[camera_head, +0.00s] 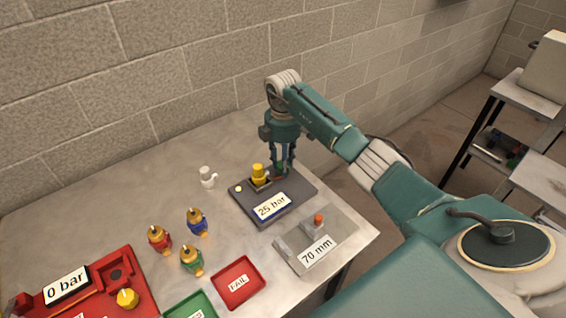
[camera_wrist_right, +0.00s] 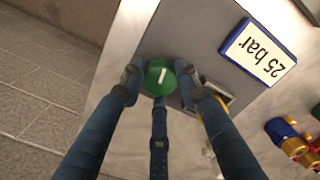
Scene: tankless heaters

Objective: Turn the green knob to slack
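The green knob (camera_wrist_right: 160,77) is round with a white pointer line on top, which stands nearly upright in the right wrist view, leaning slightly right. It sits on the dark grey test block (camera_head: 242,208) labelled 25 bar. In the head view my gripper hides most of the knob. My right gripper (camera_wrist_right: 159,80) points down over the knob, with its blue fingers around it on several sides. The fingertips are very close to the knob's rim; I cannot tell whether they press on it. In the head view the right gripper (camera_head: 283,168) is at the block's back edge. My left gripper is not in view.
A yellow-topped fitting (camera_head: 258,171) stands on the block close to my right gripper. A grey 70 mm gauge block (camera_head: 336,236), a red tray (camera_head: 238,283), a green tray (camera_head: 189,305) and several coloured valves stand nearby. A red 0 bar station (camera_head: 135,275) is at front left. A wall rises behind.

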